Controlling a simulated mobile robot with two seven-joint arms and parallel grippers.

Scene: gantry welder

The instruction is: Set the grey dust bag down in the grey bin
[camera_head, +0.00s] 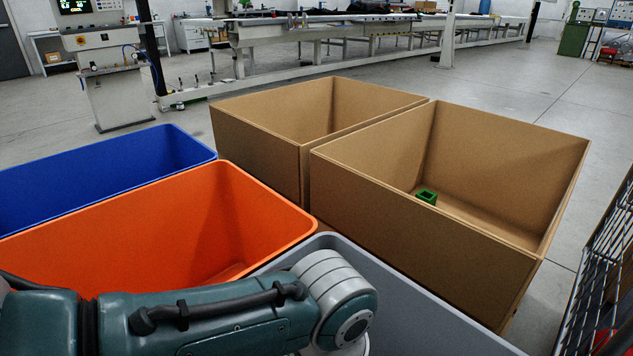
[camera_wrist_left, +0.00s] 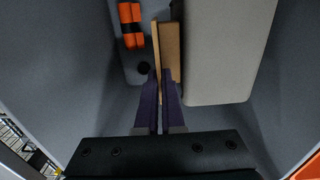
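The grey dust bag (camera_wrist_left: 222,55) is a pale grey block with a tan collar plate (camera_wrist_left: 170,45) along its left side in the left wrist view. My left gripper (camera_wrist_left: 161,85) has dark purple fingers closed on the tan plate, and the bag hangs beside them. The grey walls of the grey bin (camera_wrist_left: 60,60) surround the bag and the fingers. I cannot tell whether the bag touches the floor. In the head view, the grey bin (camera_head: 425,310) is at the bottom, partly hidden by my left arm. My left gripper and the bag are hidden there. My right gripper is not seen.
An orange item (camera_wrist_left: 131,25) with a black band lies left of the tan plate. Around the grey bin stand an orange bin (camera_head: 150,240), a blue bin (camera_head: 100,165) and two cardboard boxes, the nearer (camera_head: 420,225) holding a green part (camera_head: 427,196). A wire rack (camera_head: 600,270) stands at right.

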